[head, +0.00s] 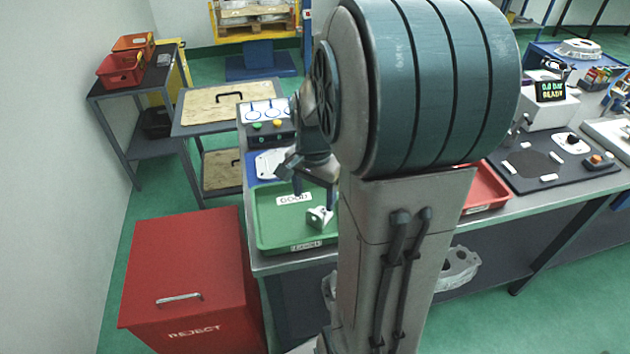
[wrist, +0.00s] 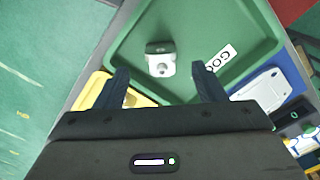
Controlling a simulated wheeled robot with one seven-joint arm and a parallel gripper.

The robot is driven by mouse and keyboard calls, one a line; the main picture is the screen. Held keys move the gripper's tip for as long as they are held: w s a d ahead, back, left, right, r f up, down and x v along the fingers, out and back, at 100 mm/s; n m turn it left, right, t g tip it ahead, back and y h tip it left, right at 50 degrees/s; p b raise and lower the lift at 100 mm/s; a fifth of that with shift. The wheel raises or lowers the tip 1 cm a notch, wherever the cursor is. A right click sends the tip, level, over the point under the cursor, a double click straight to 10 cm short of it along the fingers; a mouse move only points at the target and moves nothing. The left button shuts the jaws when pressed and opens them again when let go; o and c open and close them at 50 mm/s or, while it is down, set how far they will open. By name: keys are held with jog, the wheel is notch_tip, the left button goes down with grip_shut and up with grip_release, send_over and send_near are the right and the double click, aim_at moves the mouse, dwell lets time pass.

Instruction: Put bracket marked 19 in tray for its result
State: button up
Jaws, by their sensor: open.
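A small pale grey bracket (head: 319,217) lies in the green tray (head: 262,228), whose label reads GOOD. In the wrist view the bracket (wrist: 160,62) is on the bare floor of the green tray (wrist: 215,20), apart from the label. Its number cannot be read in either view. My gripper (head: 314,193) is open and empty over the tray, with its fingertips above the bracket. In the wrist view the two fingers of my gripper (wrist: 160,72) point toward the bracket from either side, with gaps between. My arm hides part of the tray's right side.
A red bin (head: 190,275) marked REJECT stands on the floor before the bench. A red tray (head: 484,190) shows partly behind my arm. A button panel (head: 267,125) stands behind the green tray. A tester display (head: 550,91) at right shows READY.

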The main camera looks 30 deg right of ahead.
jog(key=s+a+r+n+t, duration=0.3)
jog(key=s+a+r+n, duration=0.3)
jog(key=s+a+n, duration=0.3)
jog(key=a+n, duration=0.2)
jog(key=n, duration=0.1)
jog(key=shift+s+r, duration=0.35)
